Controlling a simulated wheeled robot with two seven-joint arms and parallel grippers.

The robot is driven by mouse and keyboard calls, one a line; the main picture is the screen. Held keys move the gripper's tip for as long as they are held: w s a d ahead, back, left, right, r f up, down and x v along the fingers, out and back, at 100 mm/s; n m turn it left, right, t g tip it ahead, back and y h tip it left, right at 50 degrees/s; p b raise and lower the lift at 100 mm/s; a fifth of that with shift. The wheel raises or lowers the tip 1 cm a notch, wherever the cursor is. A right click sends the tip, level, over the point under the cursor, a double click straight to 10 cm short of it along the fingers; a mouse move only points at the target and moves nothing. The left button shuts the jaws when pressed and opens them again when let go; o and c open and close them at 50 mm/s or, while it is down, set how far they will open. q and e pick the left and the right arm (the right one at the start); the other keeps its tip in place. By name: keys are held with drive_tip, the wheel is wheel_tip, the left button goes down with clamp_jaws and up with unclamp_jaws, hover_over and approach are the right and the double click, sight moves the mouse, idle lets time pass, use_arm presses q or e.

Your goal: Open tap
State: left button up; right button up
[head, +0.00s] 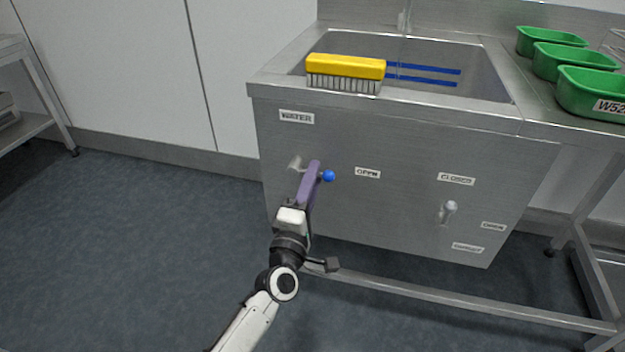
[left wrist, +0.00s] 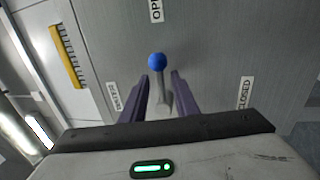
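The tap is a small lever with a blue ball end (head: 328,176) on the steel front panel of the sink, below the WATER label (head: 297,117). An OPEN label (head: 368,173) is to the right of the ball. In the left wrist view the blue ball (left wrist: 157,60) and its grey stem stand between and just beyond the two purple fingers. My left gripper (head: 312,178) is at the lever, its fingers apart on either side of the stem; the left wrist view (left wrist: 160,92) shows a gap at each side. My right gripper is not in view.
A second lever (head: 448,211) with CLOSED and OPEN labels is at the panel's right. A yellow brush (head: 345,68) rests on the sink's front rim. Green tubs (head: 590,92) stand on the right counter. A steel rail (head: 440,300) runs below the panel. Floor at left is clear.

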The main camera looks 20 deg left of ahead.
use_arm(q)
drive_tip(key=a+v, duration=0.1)
drive_tip(key=v, duration=0.9)
drive_tip(key=shift+s+d+p, duration=0.15)
drive_tip(key=shift+d+p, duration=0.25)
drive_tip(key=shift+d, duration=0.05)
